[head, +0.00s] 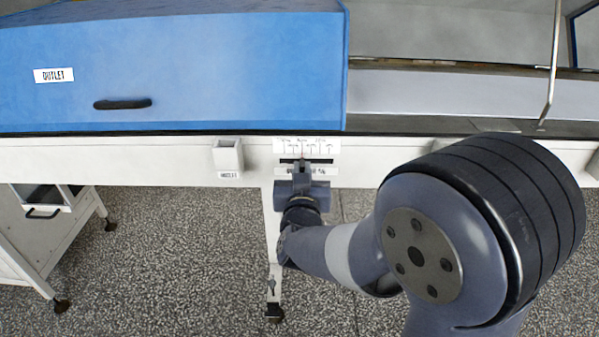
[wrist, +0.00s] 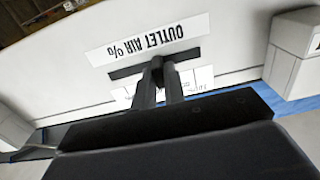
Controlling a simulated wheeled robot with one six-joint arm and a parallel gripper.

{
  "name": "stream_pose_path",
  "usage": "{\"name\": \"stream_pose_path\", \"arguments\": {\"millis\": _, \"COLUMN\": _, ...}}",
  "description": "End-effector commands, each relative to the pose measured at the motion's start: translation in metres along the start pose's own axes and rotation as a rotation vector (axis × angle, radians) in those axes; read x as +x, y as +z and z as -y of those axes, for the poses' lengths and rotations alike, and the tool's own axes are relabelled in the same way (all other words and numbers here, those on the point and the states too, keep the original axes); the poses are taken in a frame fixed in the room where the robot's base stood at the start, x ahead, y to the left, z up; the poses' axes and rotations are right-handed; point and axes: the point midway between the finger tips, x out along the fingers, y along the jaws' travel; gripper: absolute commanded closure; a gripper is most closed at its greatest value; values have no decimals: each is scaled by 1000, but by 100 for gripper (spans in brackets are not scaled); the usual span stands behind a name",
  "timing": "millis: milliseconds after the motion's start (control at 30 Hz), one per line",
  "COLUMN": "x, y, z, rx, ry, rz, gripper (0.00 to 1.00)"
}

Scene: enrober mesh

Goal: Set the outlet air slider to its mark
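The outlet air slider is a dark horizontal slot (head: 288,161) in the white front rail, under a white scale label (head: 320,146). A small reddish mark seems to show on the scale near the slot's middle. In the wrist view, the slot (wrist: 122,73) lies beside the upside-down "OUTLET AIR %" label (wrist: 148,38). My gripper (head: 302,168) is at the slot, near its middle. In the wrist view, my gripper's fingers (wrist: 159,72) are close together around the small dark slider knob (wrist: 157,62). The fingers mostly hide the knob and part of the scale, so the exact reading is unclear.
A blue hood (head: 190,70) labelled "OUTLET" with a black handle stands above the rail. A small white labelled holder (head: 228,157) sticks out left of the slider. A white cabinet (head: 40,240) stands at lower left. A bent metal rod (head: 552,75) is at upper right.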

Motion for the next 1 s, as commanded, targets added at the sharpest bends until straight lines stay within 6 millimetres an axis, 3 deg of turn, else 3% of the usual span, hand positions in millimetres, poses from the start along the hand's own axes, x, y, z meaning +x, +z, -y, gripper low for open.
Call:
{"name": "stream_pose_path", "arguments": {"millis": 233, "x": 0, "y": 0, "z": 0, "rx": 0, "ry": 0, "rz": 1, "gripper": 68}}
{"name": "stream_pose_path", "arguments": {"millis": 567, "x": -5, "y": 0, "z": 1, "rx": 0, "ry": -1, "rz": 0, "gripper": 67}}
{"name": "stream_pose_path", "arguments": {"millis": 1000, "x": -86, "y": -1, "z": 1, "rx": -1, "ry": -5, "rz": 1, "gripper": 67}}
